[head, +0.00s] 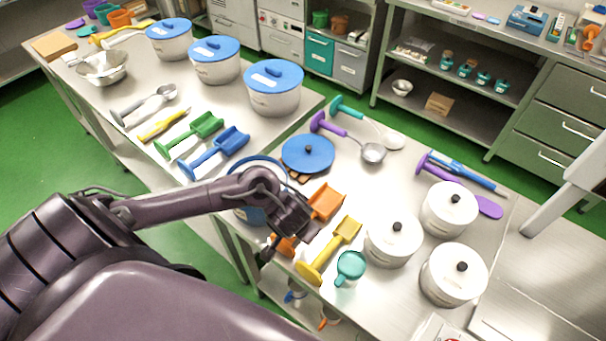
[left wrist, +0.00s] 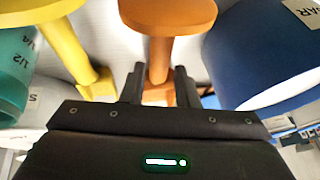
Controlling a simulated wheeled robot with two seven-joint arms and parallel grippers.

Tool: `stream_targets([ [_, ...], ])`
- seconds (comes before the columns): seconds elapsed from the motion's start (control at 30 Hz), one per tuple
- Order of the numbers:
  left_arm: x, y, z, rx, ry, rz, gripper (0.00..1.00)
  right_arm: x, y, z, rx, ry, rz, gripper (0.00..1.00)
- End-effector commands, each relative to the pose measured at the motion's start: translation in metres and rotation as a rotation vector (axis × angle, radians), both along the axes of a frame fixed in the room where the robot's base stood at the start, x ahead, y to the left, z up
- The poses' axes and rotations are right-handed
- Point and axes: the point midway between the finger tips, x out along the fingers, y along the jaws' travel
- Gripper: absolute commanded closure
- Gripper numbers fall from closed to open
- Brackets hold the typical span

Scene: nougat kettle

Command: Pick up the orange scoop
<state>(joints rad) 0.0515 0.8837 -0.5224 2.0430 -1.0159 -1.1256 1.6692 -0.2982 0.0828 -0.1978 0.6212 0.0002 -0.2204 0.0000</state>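The orange scoop (head: 326,202) lies on the near table, left of a yellow scoop (head: 330,249). My left gripper (head: 275,243) is over its handle and hides part of it. In the left wrist view, the orange handle (left wrist: 160,55) runs between the two fingers of my left gripper (left wrist: 159,80). Narrow gaps seem to show at the fingertips on both sides, so the gripper looks open around the handle. The scoop still rests on the table. My right gripper is not in view.
A blue pot (head: 250,213) stands close on the left, partly behind my arm; its blue lid (head: 307,154) lies behind. A teal measuring cup (head: 350,266) and white lidded pots (head: 392,245) stand to the right. Green (head: 195,133) and blue (head: 220,150) scoops lie on the left table.

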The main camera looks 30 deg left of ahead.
Motion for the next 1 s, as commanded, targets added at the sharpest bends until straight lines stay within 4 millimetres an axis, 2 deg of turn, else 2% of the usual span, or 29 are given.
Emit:
stream_targets([
  [0.13,0.011,0.002,-0.022,0.002,-0.001,0.001,0.72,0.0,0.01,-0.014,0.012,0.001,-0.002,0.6],
  [0.3,0.02,0.005,-0.041,0.002,-0.001,0.001,0.72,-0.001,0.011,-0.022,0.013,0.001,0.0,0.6],
  [0.6,0.022,0.006,-0.043,0.001,-0.002,0.0,0.72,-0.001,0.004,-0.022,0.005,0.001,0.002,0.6],
  [0.8,0.022,0.006,-0.043,0.001,-0.001,0.0,0.98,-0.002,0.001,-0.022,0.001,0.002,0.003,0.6],
  [1.0,0.022,0.006,-0.043,0.001,-0.002,0.0,1.0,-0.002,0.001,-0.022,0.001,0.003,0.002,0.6],
])
